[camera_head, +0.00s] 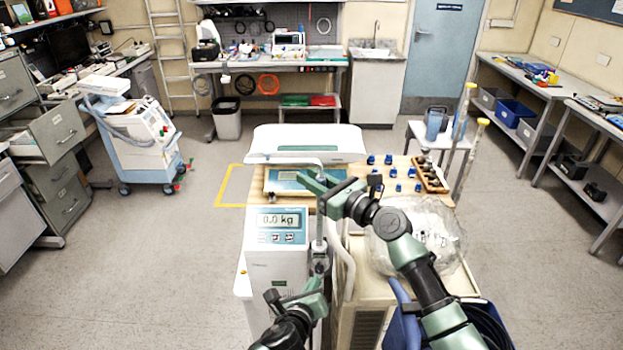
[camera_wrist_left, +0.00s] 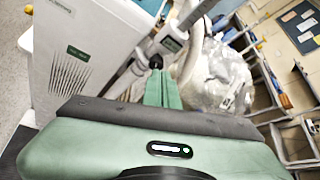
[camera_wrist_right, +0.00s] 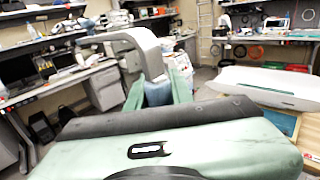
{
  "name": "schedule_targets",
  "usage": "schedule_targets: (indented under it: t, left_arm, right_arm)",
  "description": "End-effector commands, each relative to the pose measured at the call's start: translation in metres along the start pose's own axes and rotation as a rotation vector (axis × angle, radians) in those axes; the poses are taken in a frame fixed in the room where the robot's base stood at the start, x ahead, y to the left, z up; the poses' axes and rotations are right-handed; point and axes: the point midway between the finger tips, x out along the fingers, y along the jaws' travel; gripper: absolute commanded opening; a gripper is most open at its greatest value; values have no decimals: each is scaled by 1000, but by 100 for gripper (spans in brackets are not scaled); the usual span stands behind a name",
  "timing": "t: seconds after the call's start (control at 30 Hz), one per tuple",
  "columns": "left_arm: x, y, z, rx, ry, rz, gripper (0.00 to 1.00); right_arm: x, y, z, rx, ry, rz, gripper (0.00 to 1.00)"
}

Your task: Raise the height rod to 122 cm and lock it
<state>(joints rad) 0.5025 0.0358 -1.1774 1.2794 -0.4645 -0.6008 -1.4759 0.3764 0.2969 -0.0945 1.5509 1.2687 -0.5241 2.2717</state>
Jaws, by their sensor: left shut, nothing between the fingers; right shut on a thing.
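The height rod (camera_head: 319,230) stands upright beside the white scale's display column (camera_head: 282,222), which reads 0.0 kg. A grey bent arm tops the rod and also shows in the right wrist view (camera_wrist_right: 133,40). My right gripper (camera_head: 322,186) is shut on the upper part of the rod, just under the bend; its fingers (camera_wrist_right: 160,88) hide the grip. My left gripper (camera_head: 318,284) is shut and empty low beside the rod. In the left wrist view, its fingertips (camera_wrist_left: 160,75) are just below a small black knob (camera_wrist_left: 156,62) on the rod clamp. Contact is unclear. I cannot read the rod's height marks.
A cart with a wooden top (camera_head: 372,168) holds blue caps and a bottle rack (camera_head: 430,175). A clear plastic bag (camera_head: 440,232) lies close to my right arm. A white tray (camera_head: 305,140) stands behind the rod.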

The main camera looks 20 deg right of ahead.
Motion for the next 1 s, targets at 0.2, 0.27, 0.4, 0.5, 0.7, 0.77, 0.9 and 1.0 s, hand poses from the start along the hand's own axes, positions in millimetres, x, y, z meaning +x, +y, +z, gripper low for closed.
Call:
schedule_targets:
  t: [0.2, 0.27, 0.4, 0.5, 0.7, 0.77, 0.9, 1.0]
  left_arm:
    - [-4, 0, -2, 0, 0, 0, 0]
    - [-4, 0, -2, 0, 0, 0, 0]
    - [-5, 3, -5, -6, 3, 1, 0]
    - [-8, 10, -11, -9, 4, 1, 0]
    - [-5, 14, -8, -1, -1, 0, 0]
    - [0, 13, -5, -1, -1, -1, 0]
    - [15, 13, 3, 0, -1, 0, 0]
    - [26, 13, 9, -2, -1, 0, 0]
  right_arm:
    - [0, -1, 2, -1, -4, -2, 0]
    - [0, -1, 2, -1, -4, -2, 0]
    - [0, -1, 2, -1, -4, -2, 0]
    - [0, -1, 2, -1, -4, -2, 0]
    - [0, -1, 2, -1, -4, -2, 0]
    - [0, -1, 2, -1, -4, -2, 0]
    - [0, -1, 2, -1, -4, -2, 0]
    - [0, -1, 2, -1, -4, -2, 0]
